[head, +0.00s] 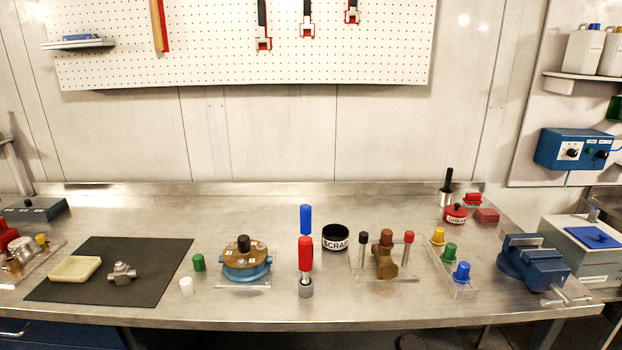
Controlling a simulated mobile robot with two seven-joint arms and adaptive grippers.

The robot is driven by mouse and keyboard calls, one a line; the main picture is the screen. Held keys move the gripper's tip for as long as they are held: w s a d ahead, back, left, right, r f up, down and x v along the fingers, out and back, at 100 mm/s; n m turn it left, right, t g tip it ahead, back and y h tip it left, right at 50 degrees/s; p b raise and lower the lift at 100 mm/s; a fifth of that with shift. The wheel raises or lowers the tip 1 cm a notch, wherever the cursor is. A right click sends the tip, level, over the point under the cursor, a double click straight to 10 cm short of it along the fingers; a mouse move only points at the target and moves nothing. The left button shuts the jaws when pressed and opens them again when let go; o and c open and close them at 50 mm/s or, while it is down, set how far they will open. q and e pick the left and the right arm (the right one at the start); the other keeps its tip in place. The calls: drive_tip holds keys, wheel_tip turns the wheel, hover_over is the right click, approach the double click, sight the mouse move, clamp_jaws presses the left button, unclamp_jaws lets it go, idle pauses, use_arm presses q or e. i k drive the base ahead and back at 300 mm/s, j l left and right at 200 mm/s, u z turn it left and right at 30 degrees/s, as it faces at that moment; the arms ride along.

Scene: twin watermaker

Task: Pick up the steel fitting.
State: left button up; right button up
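The steel fitting (122,273) is a small grey metal piece with short stubs. It lies on the dark mat (150,254) at the left of the steel bench, just right of a cream tray (74,269) and apart from it. Nothing covers it. Neither of my grippers shows in the head view.
A green cap (198,262) and a white cap (186,285) stand right of the mat. A blue and brown round fixture (246,267) and red and blue-handled tools (305,253) stand further right. A blue vise (535,269) sits at the right end. The bench's back middle is clear.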

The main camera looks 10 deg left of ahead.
sight(123, 276)
drive_tip(key=u, duration=1.5)
drive_tip(key=i+j+z, duration=0.2)
drive_tip(key=j+z, duration=0.2)
drive_tip(key=j, duration=0.2)
